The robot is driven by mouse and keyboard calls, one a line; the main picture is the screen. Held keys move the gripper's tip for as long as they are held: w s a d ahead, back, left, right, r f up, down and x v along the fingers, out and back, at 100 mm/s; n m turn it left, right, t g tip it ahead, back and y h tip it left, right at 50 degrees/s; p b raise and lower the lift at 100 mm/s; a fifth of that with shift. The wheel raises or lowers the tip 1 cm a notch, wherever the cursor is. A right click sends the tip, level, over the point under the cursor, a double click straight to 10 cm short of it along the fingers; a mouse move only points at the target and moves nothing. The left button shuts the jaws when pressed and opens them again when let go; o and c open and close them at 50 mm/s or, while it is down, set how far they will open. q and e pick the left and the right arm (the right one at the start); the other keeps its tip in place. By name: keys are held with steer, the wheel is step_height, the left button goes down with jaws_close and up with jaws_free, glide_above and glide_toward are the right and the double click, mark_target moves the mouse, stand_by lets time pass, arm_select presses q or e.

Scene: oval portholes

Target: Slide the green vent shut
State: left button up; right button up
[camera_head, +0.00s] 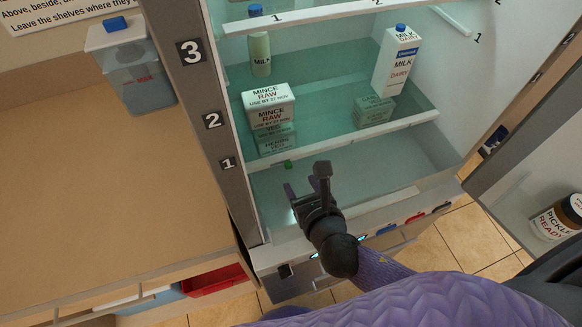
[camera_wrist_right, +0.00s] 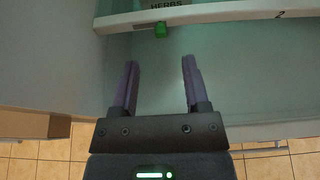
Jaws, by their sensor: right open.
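A small green tab (camera_head: 289,164), the only green vent part I can make out, sits at the front edge of a fridge shelf, left of its middle. It also shows at the shelf edge in the right wrist view (camera_wrist_right: 161,30). I cannot tell how far open the vent is. My right gripper (camera_head: 306,182) is open and empty, in front of and below the tab. In the right wrist view its two purple fingers (camera_wrist_right: 160,64) point at the shelf edge, with the tab ahead between their lines and apart from them. My left gripper is not in view.
An open door with a pickle jar (camera_head: 556,217) is at right. Blue (camera_head: 386,229) and red (camera_head: 415,218) pieces lie along the lower front. A counter is at left.

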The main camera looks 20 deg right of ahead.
mark_target(289, 165)
steer(key=b+x, duration=0.1)
steer(key=x, duration=0.4)
steer(key=shift+w+f, duration=0.2)
steer(key=shift+f, duration=0.05)
steer(key=shift+w+f+b, duration=0.1)
steer(key=shift+w+b, duration=0.2)
steer(key=shift+w, duration=0.3)
steer(key=c, duration=0.7)
jaws_close()
